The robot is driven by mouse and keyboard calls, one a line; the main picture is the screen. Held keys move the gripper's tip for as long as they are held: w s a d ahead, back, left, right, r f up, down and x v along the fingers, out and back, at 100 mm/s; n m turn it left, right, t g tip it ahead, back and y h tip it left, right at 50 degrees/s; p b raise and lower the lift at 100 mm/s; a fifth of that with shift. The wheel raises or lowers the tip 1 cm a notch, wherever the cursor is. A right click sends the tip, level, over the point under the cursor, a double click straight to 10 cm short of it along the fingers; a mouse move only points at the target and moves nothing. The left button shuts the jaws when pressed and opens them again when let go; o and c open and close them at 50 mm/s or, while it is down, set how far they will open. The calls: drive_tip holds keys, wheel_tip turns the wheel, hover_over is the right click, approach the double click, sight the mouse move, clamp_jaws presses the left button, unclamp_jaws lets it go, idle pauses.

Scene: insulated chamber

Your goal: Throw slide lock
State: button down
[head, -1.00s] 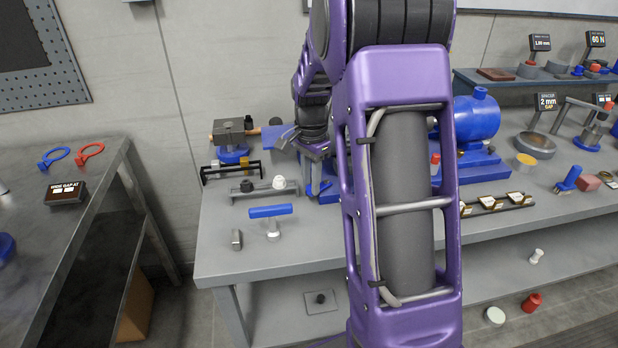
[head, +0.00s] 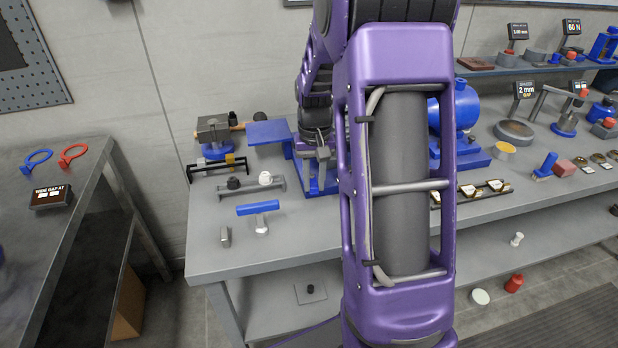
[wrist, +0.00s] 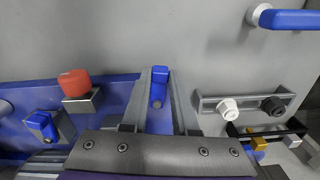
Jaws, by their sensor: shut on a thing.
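My gripper (head: 318,158) is at the blue fixture (head: 322,182) on the grey bench, partly hidden behind my arm. In the wrist view its two fingers (wrist: 158,78) stand on either side of a small blue tab (wrist: 158,88), and they are shut on it. The tab lies against a blue base plate (wrist: 112,98). No part is labelled as the slide lock, so I cannot tell for certain that the tab is it.
A red-topped block (wrist: 75,85) and another blue tab (wrist: 42,125) sit left of my fingers in the wrist view. A grey rail with white and black knobs (wrist: 242,98) is to the right. A blue T-handle (head: 258,208) stands near the bench's front.

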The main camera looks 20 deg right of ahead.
drive_tip(key=shift+s+d+n, duration=0.1)
drive_tip(key=shift+d+n, duration=0.3)
drive_tip(key=shift+n, duration=0.5)
drive_tip(key=c, duration=0.7)
unclamp_jaws()
wheel_tip(320, 180, up, 18)
drive_tip(key=p, duration=0.2)
drive_tip(key=shift+f+p, duration=0.25)
drive_tip(key=shift+p, duration=0.05)
